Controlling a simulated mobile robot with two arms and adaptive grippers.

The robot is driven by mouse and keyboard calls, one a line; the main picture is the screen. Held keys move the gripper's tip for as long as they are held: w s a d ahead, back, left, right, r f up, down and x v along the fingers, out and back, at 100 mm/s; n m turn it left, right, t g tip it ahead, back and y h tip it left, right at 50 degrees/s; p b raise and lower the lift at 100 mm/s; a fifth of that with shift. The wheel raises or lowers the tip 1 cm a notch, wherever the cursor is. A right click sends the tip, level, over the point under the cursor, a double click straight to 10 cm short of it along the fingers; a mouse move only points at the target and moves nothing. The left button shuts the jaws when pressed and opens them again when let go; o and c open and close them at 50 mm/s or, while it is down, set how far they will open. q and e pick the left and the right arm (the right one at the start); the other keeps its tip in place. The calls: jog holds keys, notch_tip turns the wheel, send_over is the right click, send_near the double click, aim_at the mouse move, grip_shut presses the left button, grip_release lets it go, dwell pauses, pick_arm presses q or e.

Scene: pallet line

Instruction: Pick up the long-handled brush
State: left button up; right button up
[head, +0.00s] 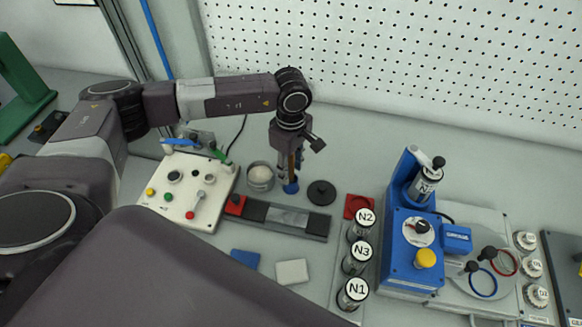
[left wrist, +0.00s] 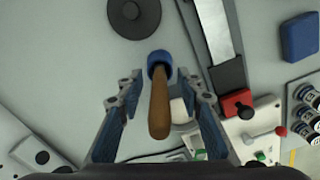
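The long-handled brush stands about upright on the grey table, with its brown wooden handle (left wrist: 160,105) up and its round blue lower end (head: 291,188) down. In the left wrist view the blue end (left wrist: 159,60) shows beyond the handle. My left gripper (head: 290,168) points down over the brush. Its two fingers (left wrist: 160,78) are apart, one on each side of the handle, with visible gaps between them and the wood. The bristles cannot be made out. My right gripper is not in view.
A small metal cup with white contents (head: 260,177) stands close left of the brush. A black knobbed disc (head: 321,192) lies to its right, and a dark rail with a red end block (head: 280,219) in front. A white control panel (head: 188,188) is further left.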

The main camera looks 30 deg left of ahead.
pick_arm(q)
jog(key=shift+c, duration=0.6)
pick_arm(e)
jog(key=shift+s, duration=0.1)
pick_arm(q)
grip_shut()
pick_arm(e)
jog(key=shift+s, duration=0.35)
pick_arm(q)
jog(key=shift+r, duration=0.1)
jog(key=shift+w+r, duration=0.1)
jog(key=shift+r, duration=0.4)
notch_tip(320, 180, up, 19)
jog(key=b, duration=0.6)
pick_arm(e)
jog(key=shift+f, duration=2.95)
